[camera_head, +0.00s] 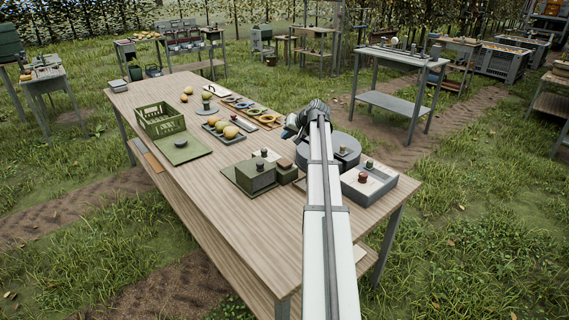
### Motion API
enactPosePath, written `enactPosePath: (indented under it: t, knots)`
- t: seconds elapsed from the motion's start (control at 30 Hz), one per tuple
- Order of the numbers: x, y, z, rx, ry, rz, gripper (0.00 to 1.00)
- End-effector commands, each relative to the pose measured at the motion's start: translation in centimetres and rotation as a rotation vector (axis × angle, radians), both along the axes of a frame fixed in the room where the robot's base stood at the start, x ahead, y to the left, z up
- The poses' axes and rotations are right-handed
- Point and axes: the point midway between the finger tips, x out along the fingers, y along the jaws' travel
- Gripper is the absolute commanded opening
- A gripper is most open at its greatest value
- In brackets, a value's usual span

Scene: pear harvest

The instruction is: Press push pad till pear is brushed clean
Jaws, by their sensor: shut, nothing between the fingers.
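My gripper (289,132) is at the far end of my long white arm, over the table beside a round grey drum (346,142). It is small and dark here, and appears shut and empty. I cannot tell whether it touches anything. Yellow pears (230,131) lie in a dark tray to its left, and more pears (187,91) lie farther back. I cannot tell which is the push pad. My arm hides part of the drum.
A green crate (160,122) stands on the wooden table (215,220) at the left, with a green mat (183,152) beside it. The near left tabletop is clear. Other tables stand on the grass around.

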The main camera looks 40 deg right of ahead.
Motion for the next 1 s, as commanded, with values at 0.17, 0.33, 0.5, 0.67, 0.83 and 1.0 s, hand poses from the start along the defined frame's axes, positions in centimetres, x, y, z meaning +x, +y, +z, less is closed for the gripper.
enactPosePath:
  t: [0.17,0.33,0.5,0.67,0.83,1.0]
  knots:
    - [0.0,0.0,-1.0,0.0,0.001,0.001,0.0]
    - [-0.1,0.1,-2.9,0.001,0.002,0.0,0.0]
    - [0.0,0.1,-5.0,0.0,0.002,0.001,0.0]
    - [0.0,0.0,-6.6,0.001,0.0,-0.001,0.0]
    - [0.0,0.0,-7.9,0.0,0.001,0.001,0.0]
    - [0.0,0.0,-8.6,-0.001,0.0,0.001,0.0]
